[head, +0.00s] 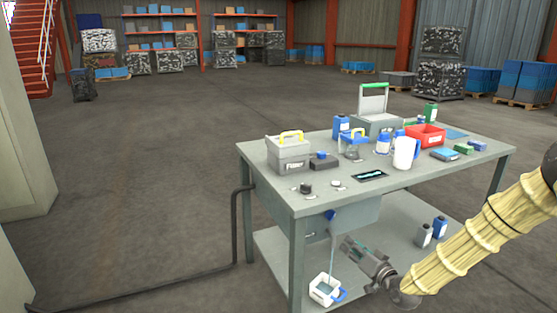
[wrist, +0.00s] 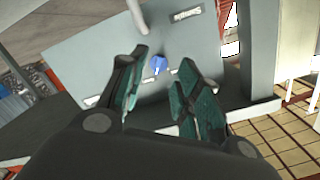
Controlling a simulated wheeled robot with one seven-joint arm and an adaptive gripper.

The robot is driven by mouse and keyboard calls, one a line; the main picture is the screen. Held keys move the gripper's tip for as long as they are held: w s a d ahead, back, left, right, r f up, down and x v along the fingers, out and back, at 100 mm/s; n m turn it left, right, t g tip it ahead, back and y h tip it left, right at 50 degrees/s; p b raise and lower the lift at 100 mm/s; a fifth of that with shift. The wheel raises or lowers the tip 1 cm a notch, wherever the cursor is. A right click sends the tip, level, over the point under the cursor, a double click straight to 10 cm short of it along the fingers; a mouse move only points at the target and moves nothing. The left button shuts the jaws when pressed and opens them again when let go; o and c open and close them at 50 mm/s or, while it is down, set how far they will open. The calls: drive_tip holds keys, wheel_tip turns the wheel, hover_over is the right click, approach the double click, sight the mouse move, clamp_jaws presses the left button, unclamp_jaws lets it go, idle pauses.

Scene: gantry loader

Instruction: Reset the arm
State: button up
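My gripper (head: 347,246) is low in front of the grey workbench (head: 262,173), below its top, at the end of my yellow-sleeved arm. In the wrist view, its two green-padded fingers (wrist: 163,60) stand apart with nothing held between them. A blue knob (head: 331,214) is on the grey box under the bench top, up and left of the gripper in the head view. In the wrist view the knob (wrist: 159,65) shows between the fingertips, apparently beyond them. A thin pale line drops from the knob towards a white bucket (head: 319,293) with a blue handle.
The bench top holds a grey toolbox (head: 289,158), a white jug (head: 403,153), a red bin (head: 425,136) and several small items. Two bottles (head: 431,232) stand on the lower shelf. A dark pipe (head: 234,225) runs left. Open floor lies left and behind.

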drive_tip(key=s+a+f+n+g+h, duration=0.1)
drive_tip(key=s+a+f+g, duration=0.35)
drive_tip(key=s+f, duration=0.7)
drive_tip(key=s+a+f+g+h, duration=0.1)
drive_tip(key=s+a+f+g, duration=0.35)
drive_tip(key=s+f, duration=0.7)
drive_tip(key=s+f+n+g+h, duration=0.15)
drive_tip(key=s+f+g, duration=0.25)
drive_tip(key=s, duration=1.3)
drive_tip(key=s+d+g+h, duration=0.2)
drive_tip(key=s+g, duration=0.1)
drive_tip(key=s, duration=0.8)
wheel_tip(320, 180, up, 25)
drive_tip(key=p, duration=2.5)
drive_tip(key=shift+w, duration=0.25)
